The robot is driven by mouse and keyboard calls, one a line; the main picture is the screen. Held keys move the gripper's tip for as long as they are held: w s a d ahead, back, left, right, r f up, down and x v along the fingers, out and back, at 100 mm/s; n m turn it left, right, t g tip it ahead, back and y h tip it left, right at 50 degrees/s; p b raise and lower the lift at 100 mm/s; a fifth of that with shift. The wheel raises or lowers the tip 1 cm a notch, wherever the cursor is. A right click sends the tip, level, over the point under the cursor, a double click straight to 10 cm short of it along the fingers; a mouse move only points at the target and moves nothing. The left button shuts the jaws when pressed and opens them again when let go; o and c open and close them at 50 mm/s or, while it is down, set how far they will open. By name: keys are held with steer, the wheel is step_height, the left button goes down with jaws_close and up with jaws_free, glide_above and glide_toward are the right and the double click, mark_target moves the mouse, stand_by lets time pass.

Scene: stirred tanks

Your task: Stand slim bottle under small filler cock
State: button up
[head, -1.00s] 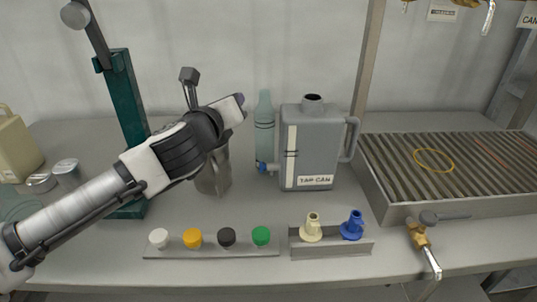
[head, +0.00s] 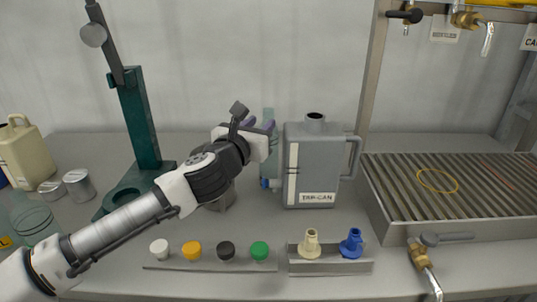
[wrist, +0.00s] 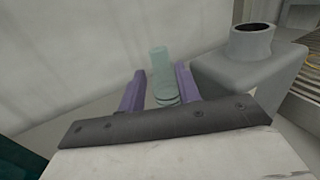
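The slim bottle, pale green and see-through, stands upright left of the grey tap can; in the head view its upper part (head: 268,116) shows behind my gripper (head: 260,126). In the wrist view the bottle (wrist: 160,72) lies between the two purple fingers of my gripper (wrist: 160,74), with gaps beside it. The fingers are open, and I see no clear contact. Two cocks hang at the upper right: one with a black handle (head: 406,16) and a brass one with a silver spout (head: 472,22). I cannot read which is the small filler cock.
The tap can (head: 310,165) stands close to the bottle's right. A slatted tray (head: 375,205) lies under the cocks, with a yellow ring (head: 437,181) on it and another cock (head: 420,255) at its front. A green stand (head: 140,120) is at left. Coloured caps line the front.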

mark_target(266, 117)
steer(key=shift+w+d+r, duration=0.2)
steer(key=shift+w+d, duration=0.05)
steer(key=shift+w, duration=0.25)
steer(key=p+x, duration=0.1)
steer(key=x, duration=0.3)
steer(key=shift+w+r, duration=0.1)
steer(key=shift+w, duration=0.05)
jaws_close()
